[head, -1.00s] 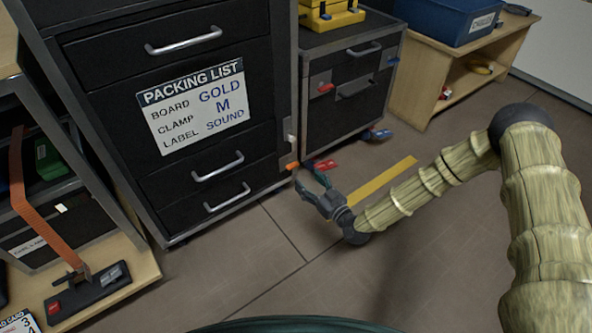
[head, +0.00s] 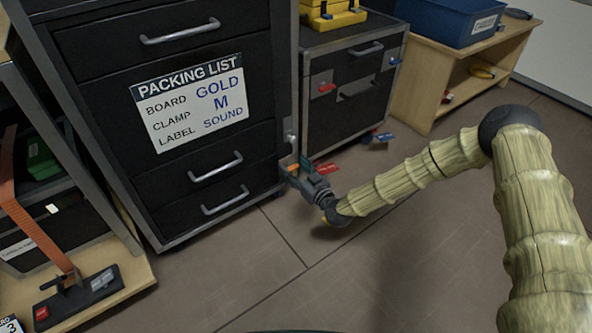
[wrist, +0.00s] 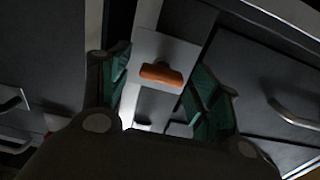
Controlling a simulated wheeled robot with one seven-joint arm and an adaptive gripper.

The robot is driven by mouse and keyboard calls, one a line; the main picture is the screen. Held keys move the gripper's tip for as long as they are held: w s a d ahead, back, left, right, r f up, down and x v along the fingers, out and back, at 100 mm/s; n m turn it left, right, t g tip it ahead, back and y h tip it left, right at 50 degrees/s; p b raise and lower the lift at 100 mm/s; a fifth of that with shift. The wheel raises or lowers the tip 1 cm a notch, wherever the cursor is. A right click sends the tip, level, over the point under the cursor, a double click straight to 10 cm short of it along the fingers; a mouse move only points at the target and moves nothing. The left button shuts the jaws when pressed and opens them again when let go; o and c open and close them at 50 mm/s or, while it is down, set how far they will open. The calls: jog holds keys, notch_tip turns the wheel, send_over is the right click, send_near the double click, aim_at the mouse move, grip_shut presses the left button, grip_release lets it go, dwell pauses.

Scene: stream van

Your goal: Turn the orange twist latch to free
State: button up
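The orange twist latch (wrist: 162,75) sits on a light metal plate (wrist: 175,48) in the wrist view, its bar lying roughly crosswise with a slight tilt. My gripper (head: 298,172) is at the latch in the head view. In the wrist view its two green-padded fingers (wrist: 160,88) stand apart, one on each side of the latch, with gaps visible. I cannot tell whether either finger touches it.
The black drawer cabinet (head: 98,95) carries a packing list sign (head: 190,100). A smaller black cabinet (head: 333,130) stands to its right, with red and blue handles. A low shelf (head: 62,315) with a strap and clamp is at left. Floor in front is clear.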

jog(key=c, duration=1)
jog(key=shift+d, duration=0.15)
